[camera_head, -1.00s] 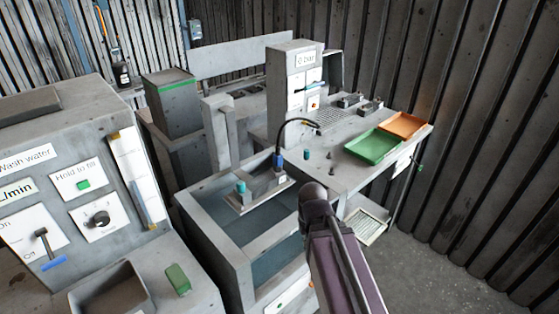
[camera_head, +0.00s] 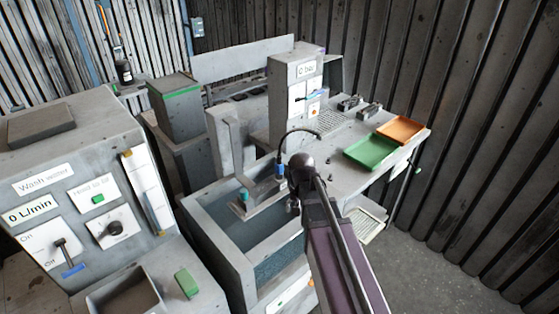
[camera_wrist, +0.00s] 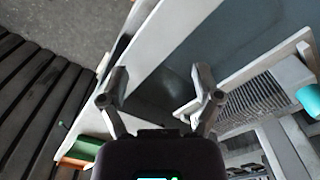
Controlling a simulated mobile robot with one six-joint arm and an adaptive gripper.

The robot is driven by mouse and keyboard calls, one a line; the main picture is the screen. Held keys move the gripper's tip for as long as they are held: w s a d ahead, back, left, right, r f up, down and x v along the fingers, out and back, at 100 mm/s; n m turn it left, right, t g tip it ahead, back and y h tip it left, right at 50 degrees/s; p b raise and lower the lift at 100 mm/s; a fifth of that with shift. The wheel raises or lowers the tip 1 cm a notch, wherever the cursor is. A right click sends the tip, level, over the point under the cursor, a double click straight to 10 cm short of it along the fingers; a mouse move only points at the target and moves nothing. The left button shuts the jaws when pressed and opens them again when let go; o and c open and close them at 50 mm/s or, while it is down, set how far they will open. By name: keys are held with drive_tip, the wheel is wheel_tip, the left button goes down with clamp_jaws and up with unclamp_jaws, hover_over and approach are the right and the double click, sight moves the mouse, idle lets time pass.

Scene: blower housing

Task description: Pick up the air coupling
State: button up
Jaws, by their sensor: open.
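A blue fitting (camera_head: 279,170) on the end of a curved black hose (camera_head: 298,132) looks like the air coupling. It stands upright on a grey block over the open tank, in the head view. A teal cylinder (camera_head: 243,195) stands at the left end of the same block; a teal cylinder (camera_wrist: 308,97) also shows at the right edge of the wrist view. My gripper (camera_wrist: 160,72) is open with nothing between its fingers, above the tank's edge. In the head view my arm hides part of the bench just right of the coupling.
The grey tank (camera_head: 222,262) has raised walls around it. A green tray (camera_head: 371,150) and an orange tray (camera_head: 401,129) sit on the bench at the right. A tall block with a "0 bar" display (camera_head: 287,105) rises behind the hose. The wash water panel (camera_head: 75,190) is at the left.

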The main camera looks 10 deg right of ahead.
sight(279, 156)
drive_tip(key=w+a+r+m+p, duration=0.1)
drive_tip(key=w+r+m+p, duration=0.1)
drive_tip(key=w+r+p, duration=0.3)
drive_tip(key=w+a+r+m+p, duration=0.1)
drive_tip(key=w+r+m+p, duration=0.1)
drive_tip(key=w+r+p, duration=0.3)
drive_tip(key=w+a+r+m+p, duration=0.2)
drive_tip(key=w+r+p, duration=0.3)
drive_tip(key=w+r, duration=0.2)
drive_tip(key=shift+w+p, duration=0.3)
drive_tip(key=shift+w, duration=0.7)
drive_tip(key=shift+f, duration=0.25)
wheel_tip(279, 156, down, 8)
drive_tip(key=b, duration=0.8)
drive_tip(key=shift+f+b, duration=0.15)
drive_tip(key=shift+b, duration=0.25)
drive_tip(key=shift+d+f+b, duration=0.15)
drive_tip(key=shift+f+b, duration=2.45)
clamp_jaws()
